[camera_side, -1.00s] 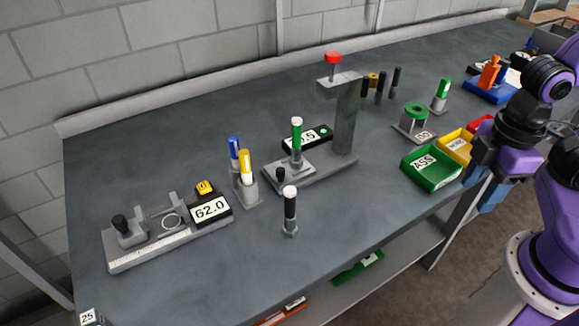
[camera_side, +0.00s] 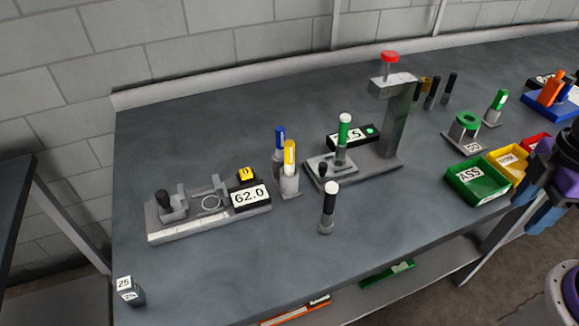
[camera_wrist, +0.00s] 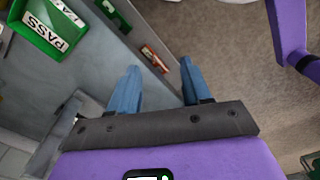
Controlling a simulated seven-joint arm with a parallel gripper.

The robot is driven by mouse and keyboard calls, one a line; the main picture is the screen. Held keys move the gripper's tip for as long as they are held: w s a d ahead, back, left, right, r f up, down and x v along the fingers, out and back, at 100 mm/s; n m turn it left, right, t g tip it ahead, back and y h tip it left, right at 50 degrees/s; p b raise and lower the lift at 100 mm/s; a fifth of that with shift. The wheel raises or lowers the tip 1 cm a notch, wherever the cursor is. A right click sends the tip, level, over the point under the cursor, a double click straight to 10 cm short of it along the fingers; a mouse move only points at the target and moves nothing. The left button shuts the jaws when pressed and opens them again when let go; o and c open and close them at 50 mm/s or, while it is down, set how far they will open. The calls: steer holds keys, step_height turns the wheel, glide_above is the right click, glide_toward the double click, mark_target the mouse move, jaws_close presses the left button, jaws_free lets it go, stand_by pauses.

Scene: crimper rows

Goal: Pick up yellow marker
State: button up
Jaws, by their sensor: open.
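The yellow marker (camera_side: 289,157) stands upright in a grey holder (camera_side: 290,187) left of the middle of the bench in the side view. A blue marker (camera_side: 280,140) stands upright just behind it, to its left. My gripper (camera_wrist: 155,85) shows in the wrist view with its two blue fingers apart and nothing between them. It points toward the bench's front edge and the floor. In the side view part of my gripper (camera_side: 545,195) is at the right edge, far from the yellow marker. The yellow marker does not show in the wrist view.
A gauge reading 62.0 (camera_side: 250,196) is left of the yellow marker. A press stand (camera_side: 395,130) with a red knob rises to the right. A green bin (camera_side: 478,190) is farther right.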

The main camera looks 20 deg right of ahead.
steer(key=shift+c, duration=1.1)
